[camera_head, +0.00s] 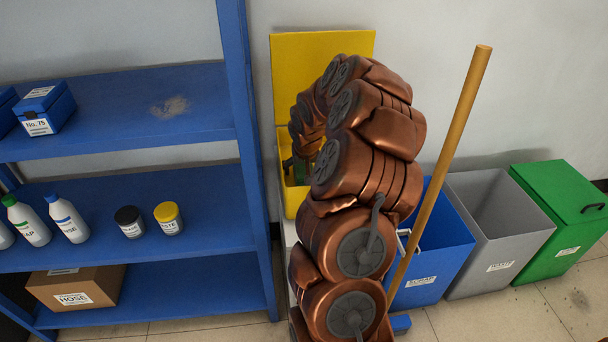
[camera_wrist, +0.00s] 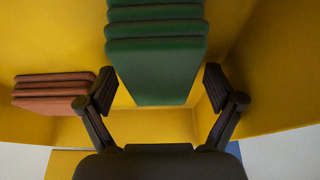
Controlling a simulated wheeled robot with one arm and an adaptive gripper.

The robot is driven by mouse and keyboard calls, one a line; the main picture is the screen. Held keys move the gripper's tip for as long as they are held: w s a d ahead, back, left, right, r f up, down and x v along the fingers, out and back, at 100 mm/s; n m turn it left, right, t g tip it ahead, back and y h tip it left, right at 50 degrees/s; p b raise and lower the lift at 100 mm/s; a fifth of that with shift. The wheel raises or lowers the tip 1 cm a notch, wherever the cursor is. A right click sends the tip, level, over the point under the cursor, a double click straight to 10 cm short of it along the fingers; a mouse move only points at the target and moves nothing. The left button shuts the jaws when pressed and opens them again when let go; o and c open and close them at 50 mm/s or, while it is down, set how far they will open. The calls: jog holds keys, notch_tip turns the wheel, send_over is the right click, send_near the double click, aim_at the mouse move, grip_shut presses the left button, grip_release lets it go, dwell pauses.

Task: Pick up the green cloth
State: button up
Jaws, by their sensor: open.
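A stack of several folded green cloths (camera_wrist: 155,62) lies inside the yellow box, in the upper middle of the wrist view. My gripper (camera_wrist: 158,88) is open, with one finger on each side of the near end of the green stack. Gaps show between the fingers and the cloth, and nothing is held. In the head view my arm reaches into the open yellow box (camera_head: 293,203) and hides most of its inside. My gripper is mostly hidden there.
A stack of reddish-brown cloths (camera_wrist: 55,92) lies left of my gripper in the box. The box's yellow lid (camera_head: 300,75) stands open against the wall. A blue shelf (camera_head: 195,108) is close on the left. A wooden pole (camera_head: 440,165) leans by blue, grey and green bins (camera_head: 545,225).

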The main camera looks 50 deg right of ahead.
jog(key=shift+f, duration=0.1)
jog(key=shift+c, duration=0.2)
jog(key=c, duration=1.2)
jog(key=shift+r+p, duration=0.45)
jog(key=shift+p, duration=0.1)
notch_tip(320, 180, up, 10)
jog(key=shift+f, duration=0.15)
